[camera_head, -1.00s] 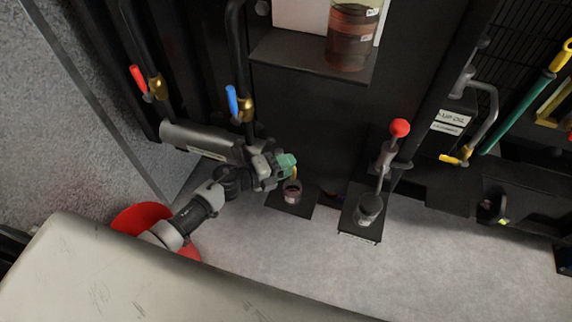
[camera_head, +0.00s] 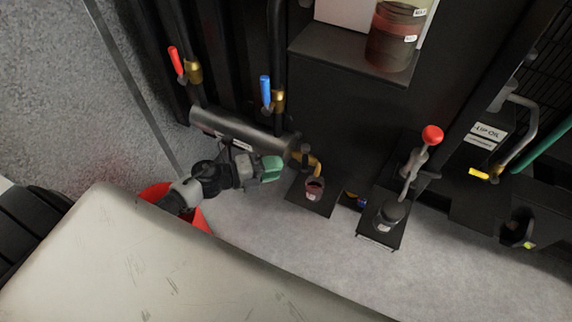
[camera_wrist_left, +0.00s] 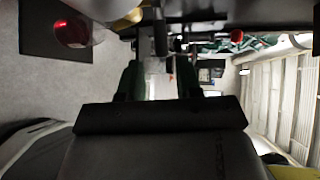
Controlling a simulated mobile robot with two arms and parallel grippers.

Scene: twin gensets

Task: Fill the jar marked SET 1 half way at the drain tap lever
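A small clear jar (camera_head: 314,188) with dark red liquid stands on a black shelf plate (camera_head: 302,201) under a brass tap (camera_head: 314,164). I cannot read the jar's mark or tell its exact level. The jar also shows at the upper left of the left wrist view (camera_wrist_left: 75,34), with red in it. My left gripper (camera_head: 272,168), with green fingers, is left of the tap and apart from the jar. In the left wrist view its fingers (camera_wrist_left: 159,78) are spread with nothing between them. The tap's lever is hard to make out. My right gripper is not in view.
A grey cylinder (camera_head: 238,133) lies above my left gripper. Red (camera_head: 176,61) and blue (camera_head: 266,90) levers stand on pipes. A red-knobbed lever (camera_head: 431,136) stands over a second dark jar (camera_head: 389,214). A larger jar (camera_head: 393,45) sits higher up. A red bucket (camera_head: 154,192) is at the left.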

